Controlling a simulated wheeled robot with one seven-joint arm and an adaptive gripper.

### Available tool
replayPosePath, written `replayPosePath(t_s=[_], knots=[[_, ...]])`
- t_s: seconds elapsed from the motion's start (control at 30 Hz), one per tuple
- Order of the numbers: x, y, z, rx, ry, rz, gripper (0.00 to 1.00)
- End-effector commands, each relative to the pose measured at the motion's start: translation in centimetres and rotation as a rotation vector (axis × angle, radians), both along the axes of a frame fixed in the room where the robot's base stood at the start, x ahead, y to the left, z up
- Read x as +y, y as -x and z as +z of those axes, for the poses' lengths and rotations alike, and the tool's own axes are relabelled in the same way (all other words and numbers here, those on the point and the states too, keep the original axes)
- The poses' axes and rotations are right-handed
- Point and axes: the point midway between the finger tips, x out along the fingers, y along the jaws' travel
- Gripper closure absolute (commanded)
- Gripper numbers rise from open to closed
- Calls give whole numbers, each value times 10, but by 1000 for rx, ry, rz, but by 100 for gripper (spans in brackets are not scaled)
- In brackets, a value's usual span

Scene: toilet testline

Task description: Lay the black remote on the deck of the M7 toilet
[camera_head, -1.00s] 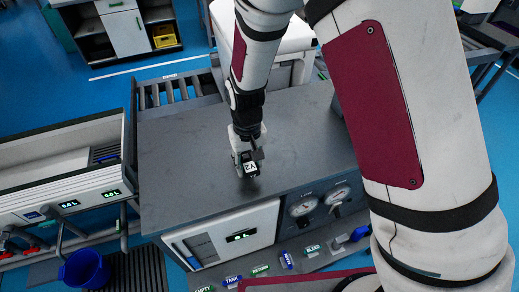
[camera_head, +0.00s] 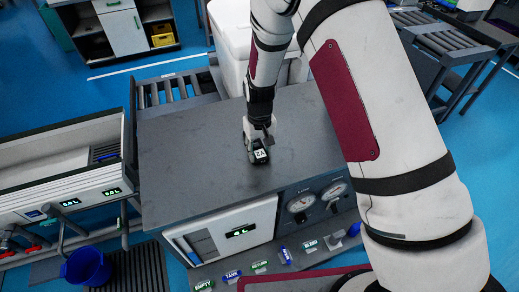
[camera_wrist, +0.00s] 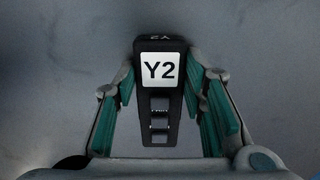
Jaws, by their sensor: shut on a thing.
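My gripper (camera_head: 259,151) is over the grey bench top and shut on a black piece (camera_head: 261,157) with a white "Y2" label. A white toilet (camera_head: 231,42) stands behind the bench, partly hidden by my arm. I cannot read an M7 mark on it.
The grey bench top (camera_head: 180,150) is mostly clear around my gripper. A white panel and gauges (camera_head: 301,203) are on its front, with labelled tags (camera_head: 232,276) below. A roller conveyor (camera_head: 172,92) lies behind, a sink trough (camera_head: 60,165) at left, a blue bucket (camera_head: 86,266) on the floor.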

Motion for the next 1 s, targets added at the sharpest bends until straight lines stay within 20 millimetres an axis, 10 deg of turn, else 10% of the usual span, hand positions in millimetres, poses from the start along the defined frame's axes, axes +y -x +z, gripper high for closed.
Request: replayPosePath(t_s=[0.23, 0.27, 0.33, 0.73, 1.0], knots=[[0, 0, -3, 1, 0, 0, 93], [0, 0, -3, 1, 0, 0, 58], [0, 0, -3, 1, 0, 0, 42], [0, 0, 3, -2, -1, 0, 42], [1, -2, 48, -6, -2, 1, 42]])
